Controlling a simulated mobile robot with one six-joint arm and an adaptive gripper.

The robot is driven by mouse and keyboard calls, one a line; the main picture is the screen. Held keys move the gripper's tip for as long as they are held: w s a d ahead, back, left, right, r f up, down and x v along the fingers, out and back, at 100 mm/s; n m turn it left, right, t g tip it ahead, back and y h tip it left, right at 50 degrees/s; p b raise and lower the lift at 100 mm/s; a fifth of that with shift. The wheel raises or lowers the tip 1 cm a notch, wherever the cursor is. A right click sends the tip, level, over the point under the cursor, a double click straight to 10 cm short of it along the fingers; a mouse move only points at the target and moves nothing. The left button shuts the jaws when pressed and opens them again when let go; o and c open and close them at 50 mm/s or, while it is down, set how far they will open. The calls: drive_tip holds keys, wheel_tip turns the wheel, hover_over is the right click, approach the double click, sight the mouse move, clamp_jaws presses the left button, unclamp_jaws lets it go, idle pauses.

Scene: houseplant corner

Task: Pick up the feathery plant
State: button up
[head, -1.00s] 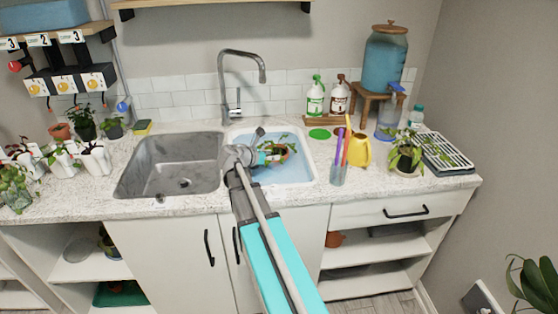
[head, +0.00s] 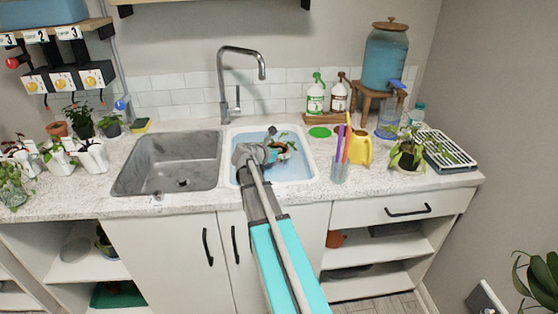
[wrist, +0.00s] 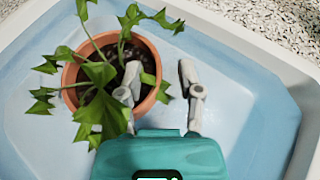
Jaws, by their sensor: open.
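A potted plant with pointed, lobed green leaves (wrist: 98,72) stands in a terracotta pot (wrist: 72,75) inside the water-filled right basin; it also shows small in the head view (head: 284,148). My gripper (wrist: 160,72) is open and empty. In the wrist view its left finger is over the pot's right side and its right finger is outside the rim, so the fingers straddle that rim; contact is unclear. A bushy dark green plant (head: 79,115) stands at the back left of the counter. I cannot tell for sure which plant is the feathery one.
The grey left basin (head: 165,165) is empty. The tap (head: 222,85) rises behind the basins. A cup with coloured sticks (head: 339,170), a yellow watering can (head: 360,149), a leafy plant (head: 408,150) and a drying rack (head: 455,158) stand to the right. White pots (head: 92,157) line the left.

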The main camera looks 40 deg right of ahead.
drive_tip(key=shift+d+f, duration=0.2)
drive_tip(key=shift+d, duration=0.25)
clamp_jaws()
idle(0.3)
